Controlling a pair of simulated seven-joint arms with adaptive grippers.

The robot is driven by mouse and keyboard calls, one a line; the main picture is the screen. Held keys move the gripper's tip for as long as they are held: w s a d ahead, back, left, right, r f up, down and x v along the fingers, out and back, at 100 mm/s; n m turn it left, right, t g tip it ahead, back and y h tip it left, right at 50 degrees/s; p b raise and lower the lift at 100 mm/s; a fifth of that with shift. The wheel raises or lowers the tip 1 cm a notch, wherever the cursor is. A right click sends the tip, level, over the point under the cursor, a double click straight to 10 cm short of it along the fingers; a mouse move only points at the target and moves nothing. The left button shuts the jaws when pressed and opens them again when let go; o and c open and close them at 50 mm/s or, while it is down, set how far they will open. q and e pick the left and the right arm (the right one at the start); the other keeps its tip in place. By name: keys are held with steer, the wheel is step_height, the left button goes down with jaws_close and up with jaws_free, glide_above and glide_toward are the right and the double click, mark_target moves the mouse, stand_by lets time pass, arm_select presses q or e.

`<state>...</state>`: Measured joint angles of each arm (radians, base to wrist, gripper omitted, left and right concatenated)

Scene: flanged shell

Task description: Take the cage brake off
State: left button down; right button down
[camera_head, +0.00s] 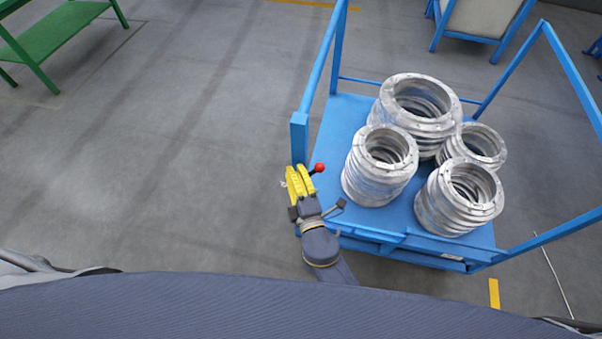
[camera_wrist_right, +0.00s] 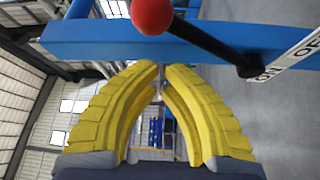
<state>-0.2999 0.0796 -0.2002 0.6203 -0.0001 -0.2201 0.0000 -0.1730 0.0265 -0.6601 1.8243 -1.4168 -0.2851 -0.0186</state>
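The cage brake is a dark lever with a red ball knob (camera_head: 319,167), at the near left corner of the blue cage cart (camera_head: 340,120). In the right wrist view the red knob (camera_wrist_right: 152,14) is at the top, and its black rod (camera_wrist_right: 208,45) runs down right to a pivot beside a white ON/OFF plate (camera_wrist_right: 290,58). My right gripper (camera_head: 297,180) has yellow fingers just left of the knob. In the wrist view its fingertips (camera_wrist_right: 161,70) come together below the knob with nothing between them. Contact with the lever cannot be seen. My left gripper is out of view.
Several stacks of grey metal flanged rings (camera_head: 380,165) stand on the cart's blue deck. Blue rails and posts rise around it, one post (camera_head: 299,138) close to my right gripper. A green table (camera_head: 55,35) is at the far left. The floor left of the cart is clear.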

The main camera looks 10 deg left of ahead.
steer(key=s+a+f+v, duration=0.1)
steer(key=a+v, duration=0.1)
steer(key=v, duration=0.7)
steer(key=s+d+f+m+g+h, duration=0.1)
steer(key=s+d+f+m+g, duration=0.2)
steer(key=f, duration=0.9)
steer(key=s+d+f+m+g+h, duration=0.25)
steer(key=d+f, duration=0.25)
steer(key=f, duration=0.8)
steer(key=s+d+f+m+g+h, duration=0.1)
steer(key=s+d+f+m+g, duration=0.3)
steer(key=f, duration=0.8)
steer(key=s+d+f+m+g+h, duration=0.1)
steer(key=s+d+f+m+g, duration=0.2)
steer(key=s+d+f, duration=0.6)
steer(key=s+d+f+m+g+h, duration=0.1)
steer(key=s+d+f+m+g, duration=0.2)
steer(key=s+d+f, duration=0.6)
steer(key=s+d+m, duration=0.1)
steer(key=s+m, duration=0.1)
steer(key=s, duration=0.4)
steer(key=shift+s+f+h, duration=0.15)
steer(key=shift+f+h, duration=0.05)
steer(key=shift+h, duration=0.15)
